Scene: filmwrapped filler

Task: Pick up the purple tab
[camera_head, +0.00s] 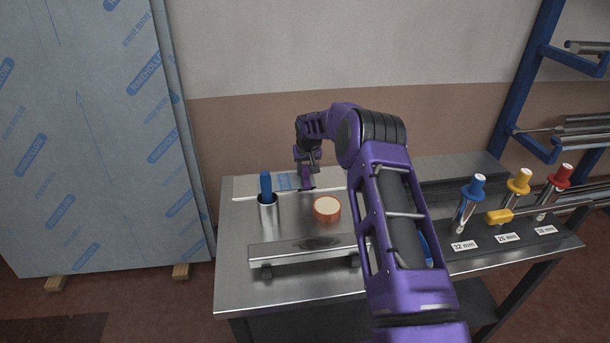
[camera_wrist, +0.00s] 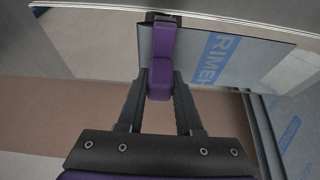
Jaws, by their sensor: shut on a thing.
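The purple tab (camera_wrist: 160,78) is between my two fingertips in the wrist view, with one dark finger on each side of it. Its upper part lies against a grey filmed strip (camera_wrist: 206,66) with blue lettering. My gripper (camera_wrist: 159,84) is shut on the tab. In the head view my gripper (camera_head: 308,164) is at the back of the metal table, and the tab (camera_head: 306,178) shows just below it. The filmed strip (camera_head: 284,182) lies there beside the tab. Whether tab and strip are joined cannot be told.
A metal cup (camera_head: 268,213) with a blue-handled tool, an orange-brown roll (camera_head: 327,209) and a raised metal bar (camera_head: 305,250) stand on the table (camera_head: 235,285). Colour-capped tools (camera_head: 466,205) stand at right. A large filmed sheet (camera_head: 85,140) leans at left.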

